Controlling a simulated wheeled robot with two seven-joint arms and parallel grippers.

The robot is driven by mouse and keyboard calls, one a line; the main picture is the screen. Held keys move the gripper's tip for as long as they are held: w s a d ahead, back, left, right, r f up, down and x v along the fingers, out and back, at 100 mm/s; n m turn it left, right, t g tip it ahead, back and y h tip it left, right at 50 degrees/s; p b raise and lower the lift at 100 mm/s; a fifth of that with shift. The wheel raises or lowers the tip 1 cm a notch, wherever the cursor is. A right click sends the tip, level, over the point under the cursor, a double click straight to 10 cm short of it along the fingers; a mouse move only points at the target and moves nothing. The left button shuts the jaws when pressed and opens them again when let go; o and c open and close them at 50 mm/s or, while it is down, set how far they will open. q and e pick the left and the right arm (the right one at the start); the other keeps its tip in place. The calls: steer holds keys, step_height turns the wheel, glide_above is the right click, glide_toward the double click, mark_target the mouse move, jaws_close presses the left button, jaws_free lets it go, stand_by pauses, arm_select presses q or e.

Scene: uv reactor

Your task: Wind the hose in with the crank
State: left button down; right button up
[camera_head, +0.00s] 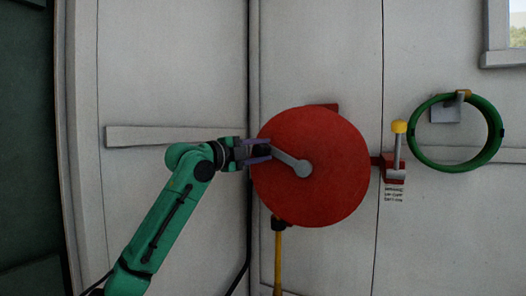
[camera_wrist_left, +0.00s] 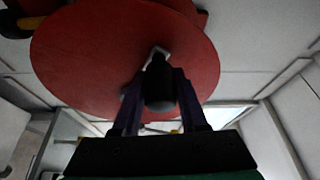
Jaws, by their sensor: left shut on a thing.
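A round red hose reel (camera_head: 335,165) hangs on the pale wall in the middle of the head view. A grey crank arm (camera_head: 290,160) runs from its hub to the upper left, ending in a black handle (camera_head: 262,150). My left gripper (camera_head: 262,151) is shut on this handle. The left wrist view shows the black handle (camera_wrist_left: 159,85) between the two purple fingers, with the red disc (camera_wrist_left: 110,50) behind it. A yellow hose end (camera_head: 278,255) hangs straight down below the reel. My right gripper is in neither view.
Right of the reel is a small red valve box with a yellow-topped lever (camera_head: 399,135) and a label below. Further right, a green hose ring (camera_head: 418,152) hangs on a wall bracket. A grey rail (camera_head: 150,136) crosses the wall at left.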

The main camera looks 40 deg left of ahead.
arm_select(q)
steer(key=shift+s+r, duration=0.1)
steer(key=shift+r, duration=0.15)
steer(key=c, duration=0.6)
jaws_free()
steer(key=shift+o, duration=0.8)
steer(key=shift+f, duration=0.15)
steer(key=shift+s+f+b, duration=0.25)
steer(key=shift+b, duration=0.2)
steer(key=s+b, duration=0.7)
steer(key=s, duration=0.7)
steer(key=shift+a+b, duration=0.4)
